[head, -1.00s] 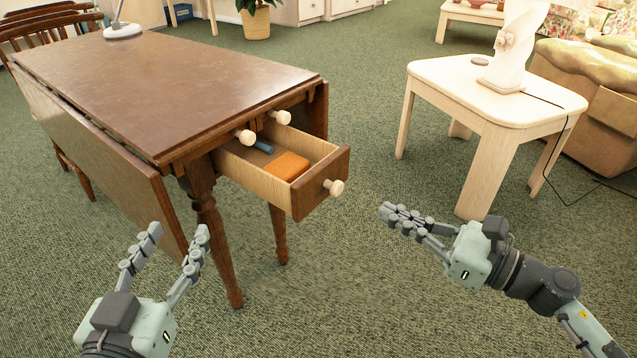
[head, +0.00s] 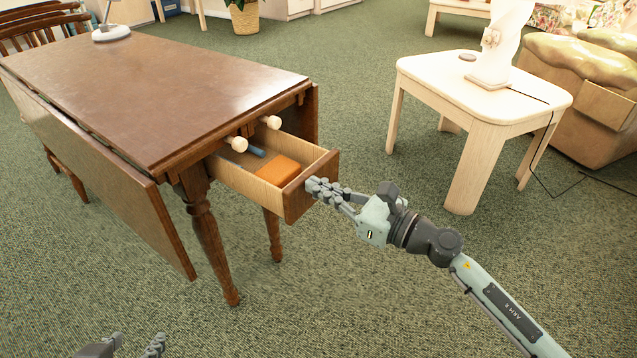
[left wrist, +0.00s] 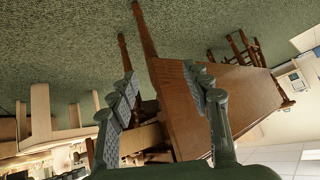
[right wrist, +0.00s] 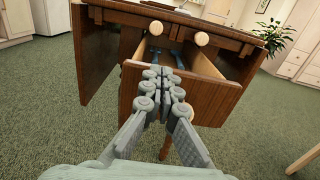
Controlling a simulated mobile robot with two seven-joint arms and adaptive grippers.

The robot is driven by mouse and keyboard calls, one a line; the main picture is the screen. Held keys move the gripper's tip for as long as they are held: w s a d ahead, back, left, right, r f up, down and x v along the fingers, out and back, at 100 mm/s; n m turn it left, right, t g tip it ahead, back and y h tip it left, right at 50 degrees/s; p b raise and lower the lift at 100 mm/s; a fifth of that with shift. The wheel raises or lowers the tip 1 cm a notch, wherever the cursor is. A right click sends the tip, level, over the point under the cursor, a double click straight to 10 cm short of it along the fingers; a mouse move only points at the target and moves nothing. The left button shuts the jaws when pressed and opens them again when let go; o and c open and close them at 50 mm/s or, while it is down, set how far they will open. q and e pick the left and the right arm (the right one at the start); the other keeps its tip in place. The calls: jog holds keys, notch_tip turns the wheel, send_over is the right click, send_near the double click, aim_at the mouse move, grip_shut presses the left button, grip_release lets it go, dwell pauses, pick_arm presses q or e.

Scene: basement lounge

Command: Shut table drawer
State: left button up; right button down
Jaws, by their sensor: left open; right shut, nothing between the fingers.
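The brown drop-leaf table (head: 150,80) stands at the left in the head view. Its drawer (head: 296,200) is pulled out at the near end, and the drawer front (right wrist: 205,97) shows in the right wrist view. An orange block (head: 277,170) and a blue item (head: 257,151) lie inside. My right gripper (head: 312,188) is shut and empty, its fingertips at the drawer front, over where the knob is mostly hidden. Whether it touches cannot be told. My left gripper (head: 137,342) is open and empty at the bottom edge of the head view, away from the drawer.
Two pale knobs (head: 236,144) stick out on the table end above the open drawer. A cream side table (head: 480,85) with a lamp (head: 495,50) stands at the right. Green carpet (head: 350,290) is clear in front. A chair (head: 45,30) stands behind the table.

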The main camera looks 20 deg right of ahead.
pick_arm(q)
jog(key=shift+s+a+f, duration=0.15)
jog(key=shift+s+a, duration=0.05)
pick_arm(e)
jog(key=shift+w+a, duration=0.1)
jog(key=shift+w, duration=0.1)
